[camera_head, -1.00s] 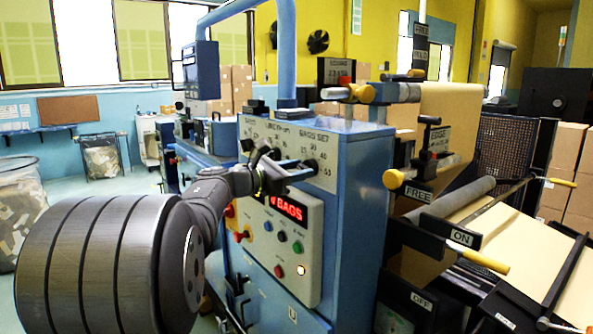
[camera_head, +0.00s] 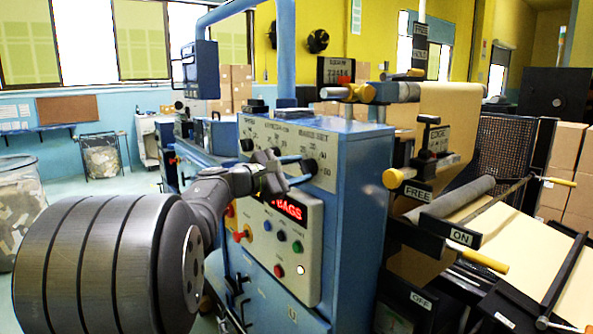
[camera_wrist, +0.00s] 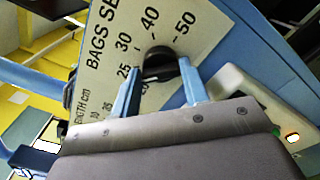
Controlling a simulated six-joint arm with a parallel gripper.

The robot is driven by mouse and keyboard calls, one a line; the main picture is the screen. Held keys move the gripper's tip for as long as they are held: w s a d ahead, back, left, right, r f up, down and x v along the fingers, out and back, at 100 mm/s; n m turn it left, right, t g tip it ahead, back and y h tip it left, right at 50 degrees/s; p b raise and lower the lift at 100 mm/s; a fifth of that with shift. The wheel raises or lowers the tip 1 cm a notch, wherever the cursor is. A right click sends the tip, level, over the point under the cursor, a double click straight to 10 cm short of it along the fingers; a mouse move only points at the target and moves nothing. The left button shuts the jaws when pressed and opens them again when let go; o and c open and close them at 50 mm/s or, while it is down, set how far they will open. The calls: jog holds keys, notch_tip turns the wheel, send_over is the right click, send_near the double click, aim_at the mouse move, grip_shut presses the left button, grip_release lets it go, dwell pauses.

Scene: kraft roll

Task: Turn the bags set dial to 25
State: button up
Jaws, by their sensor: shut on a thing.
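The bags set dial (camera_wrist: 163,62) is a black knob on a cream panel, with printed numbers 25, 30, 40 and 50 around it in the wrist view. In the head view the dial (camera_head: 309,166) sits at the right of the panel on the blue cabinet. My gripper (camera_wrist: 160,82) has its two blue fingers on either side of the knob and is shut on it. In the head view my gripper (camera_head: 303,170) reaches the dial from the left. I cannot tell which number the knob points to; the fingers hide part of the scale.
Below is a control box with a red BAGS display (camera_head: 285,207), several buttons and a red knob (camera_head: 241,235). Yellow-handled levers (camera_head: 392,178) and the kraft paper web (camera_head: 447,105) are to the right.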

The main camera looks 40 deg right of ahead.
dwell(0.3)
jog(key=o, duration=1)
jog(key=shift+a, duration=0.1)
jog(key=a, duration=1.7)
jog(key=shift+a, duration=0.15)
jog(key=d, duration=1.7)
jog(key=shift+d, duration=0.3)
